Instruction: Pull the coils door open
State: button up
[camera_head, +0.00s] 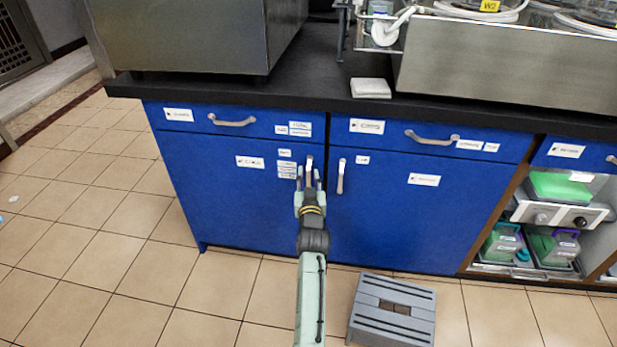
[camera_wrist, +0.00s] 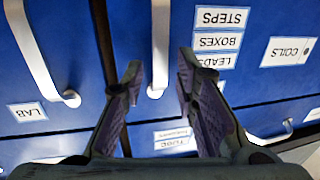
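The coils door (camera_head: 225,195) is the left blue cabinet door in the head view and looks closed. Its "COILS" label shows in the wrist view (camera_wrist: 290,51). Its upright silver handle (camera_head: 309,161) is near the door's right edge. My gripper (camera_head: 308,181) is in front of the handle's lower part. In the wrist view the handle (camera_wrist: 160,45) runs between my two spread fingers (camera_wrist: 160,80), with a gap visible on each side. My gripper is open; whether a finger touches the handle cannot be told.
The neighbouring right door (camera_head: 415,215) has its own handle (camera_head: 341,177) close by. Drawers with handles (camera_head: 232,121) sit above under the black countertop (camera_head: 325,80). A grey step stool (camera_head: 392,310) stands on the floor to the right of my arm.

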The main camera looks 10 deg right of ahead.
jog(key=shift+c, duration=0.2)
grip_shut()
dwell(0.7)
